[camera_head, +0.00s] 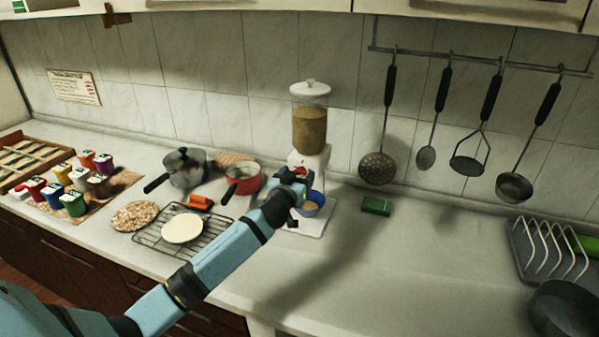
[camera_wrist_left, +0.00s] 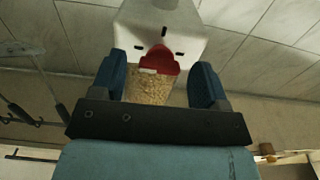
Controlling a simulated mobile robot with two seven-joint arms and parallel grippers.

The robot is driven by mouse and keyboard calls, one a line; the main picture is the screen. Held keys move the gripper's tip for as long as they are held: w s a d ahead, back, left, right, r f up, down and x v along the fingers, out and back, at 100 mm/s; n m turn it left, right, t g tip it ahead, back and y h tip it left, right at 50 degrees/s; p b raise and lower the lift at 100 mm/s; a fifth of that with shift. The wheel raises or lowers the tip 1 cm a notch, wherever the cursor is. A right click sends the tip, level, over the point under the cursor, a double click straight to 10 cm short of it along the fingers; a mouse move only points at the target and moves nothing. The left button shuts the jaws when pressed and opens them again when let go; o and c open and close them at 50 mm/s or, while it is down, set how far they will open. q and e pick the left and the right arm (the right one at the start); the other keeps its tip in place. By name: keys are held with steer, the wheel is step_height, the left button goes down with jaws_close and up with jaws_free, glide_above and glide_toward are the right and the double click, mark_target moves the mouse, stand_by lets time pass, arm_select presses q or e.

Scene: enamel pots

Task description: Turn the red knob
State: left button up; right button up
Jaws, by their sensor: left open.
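The red knob (camera_wrist_left: 160,58) is on the front of the white dispenser (camera_wrist_left: 185,42), which shows upside down in the left wrist view. In the head view the dispenser (camera_head: 310,160) stands near the back wall with a clear grain-filled hopper (camera_head: 310,128), and a bit of the red knob (camera_head: 301,170) shows behind my gripper. My left gripper (camera_head: 293,184) is in front of the dispenser. In the wrist view its open fingers (camera_wrist_left: 158,68) lie on either side of the knob, with visible gaps. I cannot tell whether they reach around it. My right gripper is not in view.
A blue bowl (camera_head: 312,204) stands below the dispenser. A red pot (camera_head: 243,179) and a dark pot (camera_head: 184,167) are left of it. A wire rack (camera_head: 150,240) holds a pale disc (camera_head: 183,228).

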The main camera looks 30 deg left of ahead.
arm_select(q)
steer(key=shift+x, duration=0.85)
steer(key=shift+c, duration=0.5)
steer(key=c, duration=0.8)
steer(key=shift+m, duration=0.3)
